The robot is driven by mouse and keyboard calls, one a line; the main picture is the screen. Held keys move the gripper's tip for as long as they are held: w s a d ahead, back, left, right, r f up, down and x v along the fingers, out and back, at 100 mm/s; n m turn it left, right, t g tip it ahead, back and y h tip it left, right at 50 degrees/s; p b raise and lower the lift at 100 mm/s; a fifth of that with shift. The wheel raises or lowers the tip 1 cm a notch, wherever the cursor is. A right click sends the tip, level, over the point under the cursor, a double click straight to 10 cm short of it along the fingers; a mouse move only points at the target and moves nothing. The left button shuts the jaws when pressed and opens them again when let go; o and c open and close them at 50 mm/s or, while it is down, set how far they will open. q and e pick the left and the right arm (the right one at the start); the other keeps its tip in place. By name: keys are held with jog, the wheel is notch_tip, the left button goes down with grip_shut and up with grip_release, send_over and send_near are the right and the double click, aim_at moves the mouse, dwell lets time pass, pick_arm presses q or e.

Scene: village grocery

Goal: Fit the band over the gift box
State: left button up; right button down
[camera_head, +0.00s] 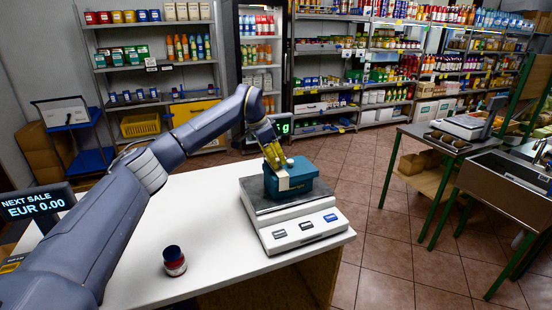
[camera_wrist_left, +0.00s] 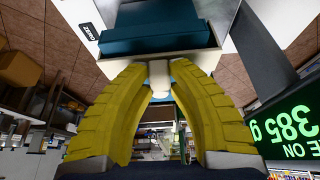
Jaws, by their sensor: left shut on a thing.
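The teal gift box (camera_head: 303,177) stands upright on the metal plate of the scale (camera_head: 262,203). A cream band (camera_head: 283,181) shows as a pale strip at the box's near left side; I cannot tell whether it goes all the way around. My left gripper (camera_head: 276,160), with yellow fingers, is at the box's upper left edge. In the left wrist view the fingers (camera_wrist_left: 160,75) are shut on a pale tab of the band (camera_wrist_left: 158,82), right against the teal box (camera_wrist_left: 155,38). My right gripper is out of view.
A dark jar with a red lower part (camera_head: 174,261) stands on the white counter (camera_head: 215,270) left of the scale. A till display (camera_head: 38,204) is at the left edge. The green weight display (camera_wrist_left: 293,130) reads 385 g. The counter between jar and scale is clear.

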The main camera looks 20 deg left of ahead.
pick_arm(q)
jog(key=shift+f, duration=0.1)
dwell(0.3)
jog(key=o, duration=0.9)
